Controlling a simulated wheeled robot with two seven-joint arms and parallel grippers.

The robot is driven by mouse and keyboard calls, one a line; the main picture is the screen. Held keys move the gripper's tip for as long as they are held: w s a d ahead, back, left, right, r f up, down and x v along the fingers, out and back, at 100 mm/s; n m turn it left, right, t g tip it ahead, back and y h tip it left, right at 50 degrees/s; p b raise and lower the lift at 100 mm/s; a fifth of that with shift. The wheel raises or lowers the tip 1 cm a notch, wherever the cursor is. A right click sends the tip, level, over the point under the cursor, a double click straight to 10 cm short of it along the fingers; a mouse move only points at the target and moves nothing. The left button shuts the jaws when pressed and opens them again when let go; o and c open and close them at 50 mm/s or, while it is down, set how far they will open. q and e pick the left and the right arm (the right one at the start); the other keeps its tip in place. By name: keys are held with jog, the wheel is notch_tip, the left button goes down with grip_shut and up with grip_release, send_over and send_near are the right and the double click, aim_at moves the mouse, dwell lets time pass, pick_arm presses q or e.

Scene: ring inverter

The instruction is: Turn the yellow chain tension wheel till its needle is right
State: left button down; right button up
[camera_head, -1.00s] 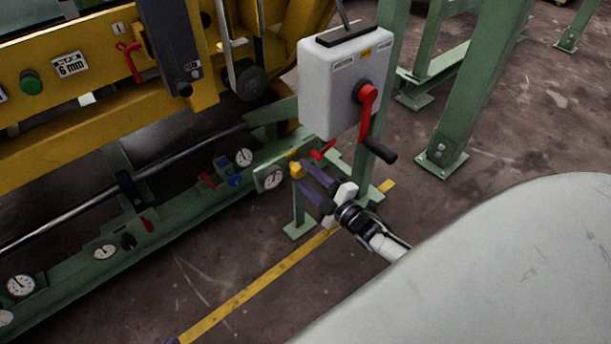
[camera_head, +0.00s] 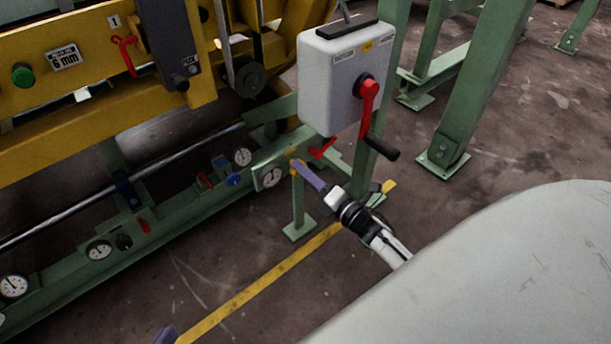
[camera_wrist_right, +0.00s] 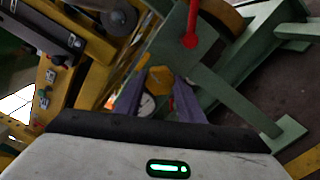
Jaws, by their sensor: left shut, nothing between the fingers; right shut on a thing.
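The yellow chain tension wheel (camera_wrist_right: 159,77) is between the two purple fingers of my right gripper (camera_wrist_right: 160,92) in the right wrist view. In the head view my right gripper (camera_head: 297,168) is seen edge-on, shut on the wheel, and hides most of it. A white dial gauge (camera_head: 271,177) sits on the green rail just left of the wheel. It also shows in the right wrist view (camera_wrist_right: 147,104), partly covered by the left finger. Its needle is too small to read. Only the purple tip of my left gripper (camera_head: 165,335) shows at the bottom edge, shut and empty, away from the wheel.
A grey box (camera_head: 338,82) with a red crank (camera_head: 367,103) stands above and right of the wheel. A red lever (camera_head: 322,150) is close to my right fingers. Other dials (camera_head: 242,157) line the green rail. Open floor lies in front.

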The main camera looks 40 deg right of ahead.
pick_arm(q)
jog(key=shift+d+r+h+b, duration=0.3)
jog(key=shift+d+r+b, duration=0.05)
jog(key=shift+r+b, duration=0.2)
pick_arm(e)
jog(key=shift+n, duration=1.7)
pick_arm(q)
jog(key=shift+r, duration=0.1)
pick_arm(e)
jog(key=o, duration=1.1)
pick_arm(q)
jog(key=f+p, duration=0.1)
jog(key=a+f+p, duration=0.1)
jog(key=y, duration=0.1)
jog(key=shift+s+a+f+g+p, duration=0.2)
jog(key=shift+a+f+g+p, duration=0.1)
jog(key=shift+f+p, duration=0.1)
pick_arm(e)
jog(key=s, duration=1)
jog(key=shift+s+d, duration=0.15)
jog(key=shift+d, duration=0.25)
